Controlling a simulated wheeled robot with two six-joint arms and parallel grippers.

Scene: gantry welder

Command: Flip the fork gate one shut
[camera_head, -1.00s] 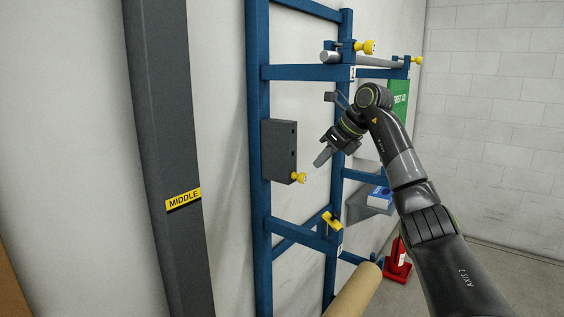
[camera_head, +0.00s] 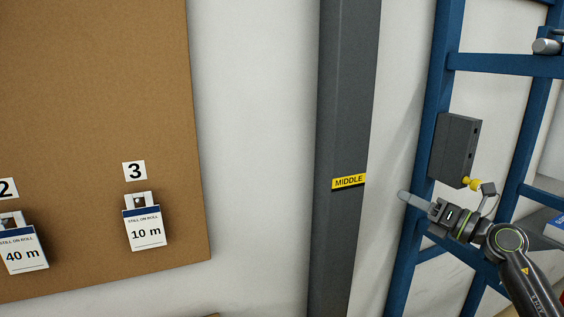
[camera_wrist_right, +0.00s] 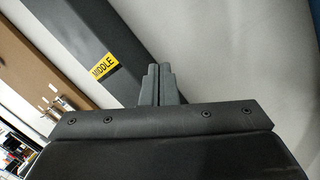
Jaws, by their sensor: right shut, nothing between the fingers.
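My right gripper (camera_head: 408,196) is shut and empty. In the head view it points left, in front of the blue rack (camera_head: 438,80), below the dark grey box with the yellow knob (camera_head: 473,184). In the right wrist view its fingers (camera_wrist_right: 159,75) are together, with the grey column behind them. Only the end of a silver bar (camera_head: 546,46) shows at the top right. No fork gate can be made out for certain; the rack's labelled upper part is out of frame. My left gripper is not in view.
A dark grey column (camera_head: 343,110) with a yellow MIDDLE label (camera_head: 349,181) stands left of the rack. A brown board (camera_head: 95,110) with numbered tags, including a 10 m card (camera_head: 146,232), hangs at the left. Bare wall lies between them.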

